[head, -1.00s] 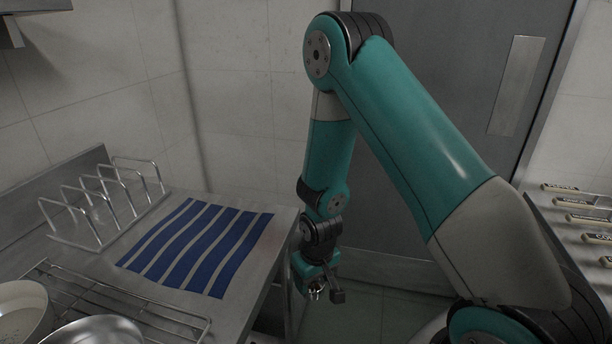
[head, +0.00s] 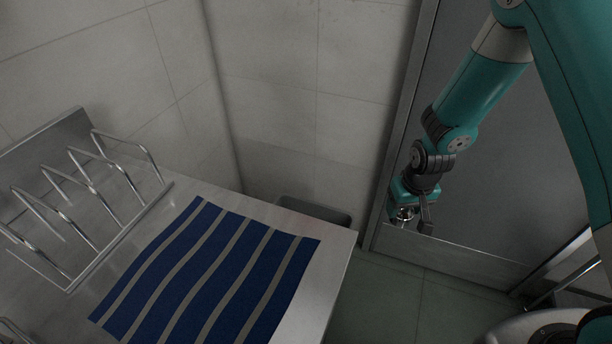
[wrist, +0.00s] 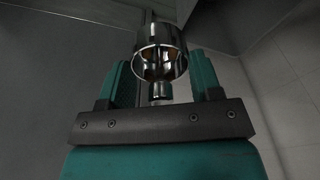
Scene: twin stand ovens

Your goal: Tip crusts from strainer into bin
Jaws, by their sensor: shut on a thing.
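My gripper (head: 412,200) is at the right of the head view, in front of the grey door and above the floor. It also shows in the wrist view (wrist: 161,85), its two teal fingers shut on the shiny metal strainer (wrist: 160,48). The strainer is small and cup-shaped, and brownish bits show inside its rim. It also shows as a small bright shape in the head view (head: 404,214). The bin (head: 315,209) is a grey container partly hidden behind the far edge of the steel table, left of my gripper and apart from it.
The steel table (head: 338,262) carries a blue-striped mat (head: 215,265) and a wire rack (head: 75,190). Tiled walls (head: 270,90) close the corner. The grey door (head: 490,180) is behind my arm. Open floor (head: 390,295) lies right of the table.

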